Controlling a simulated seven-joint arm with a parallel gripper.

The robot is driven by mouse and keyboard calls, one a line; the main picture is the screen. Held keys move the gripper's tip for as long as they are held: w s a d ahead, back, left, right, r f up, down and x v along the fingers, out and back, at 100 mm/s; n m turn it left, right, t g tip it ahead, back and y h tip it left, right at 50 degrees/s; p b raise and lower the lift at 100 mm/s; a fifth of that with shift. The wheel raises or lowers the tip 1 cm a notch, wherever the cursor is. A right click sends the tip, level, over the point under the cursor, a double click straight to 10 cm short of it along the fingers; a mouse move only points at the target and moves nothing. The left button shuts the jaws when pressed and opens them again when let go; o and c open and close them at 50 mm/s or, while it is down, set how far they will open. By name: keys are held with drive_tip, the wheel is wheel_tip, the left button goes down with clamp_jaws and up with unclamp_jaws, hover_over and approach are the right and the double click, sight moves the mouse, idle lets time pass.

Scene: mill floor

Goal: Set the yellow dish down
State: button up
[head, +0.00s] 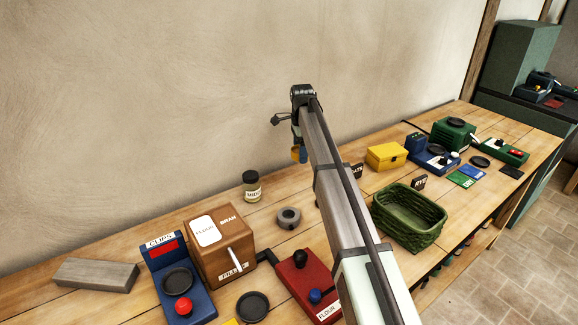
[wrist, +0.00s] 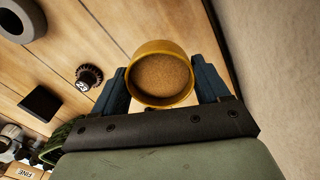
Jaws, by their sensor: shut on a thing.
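The yellow dish (wrist: 161,99) is round and filled with a brown, grainy material. My gripper (wrist: 163,78) has its two dark blue fingers on either side of the dish's wall, shut on it. In the head view, my gripper (head: 300,150) hangs in front of the plaster wall, and only a small yellow part of the dish (head: 295,154) shows. The dish looks level or nearly so and is held above the wooden bench (head: 322,175), apart from it.
Below stand a labelled jar (head: 251,187), a grey ring (head: 288,218), a brown box (head: 221,246), a blue scale (head: 177,284) and a red device (head: 305,286). To the right are a green basket (head: 410,215) and a yellow box (head: 386,157). Bare bench shows between the jar and my arm.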

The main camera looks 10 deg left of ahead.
drive_tip(key=shift+r, duration=0.85)
wheel_tip(320, 180, up, 5)
drive_tip(key=shift+a, duration=0.1)
drive_tip(key=s+a+n, duration=0.4)
drive_tip(key=s+a, duration=2.3)
drive_tip(key=s, duration=0.1)
drive_tip(key=shift+w+d+f, duration=0.1)
drive_tip(key=shift+w+f, duration=0.05)
drive_tip(key=shift+f, duration=2.4)
drive_tip(key=shift+w+d+f, duration=0.1)
drive_tip(key=shift+w+f, duration=0.05)
drive_tip(key=shift+f, duration=2.45)
drive_tip(key=shift+w+f, duration=0.15)
drive_tip(key=shift+f, duration=2.4)
drive_tip(key=shift+f, duration=0.1)
drive_tip(key=o, duration=1.1)
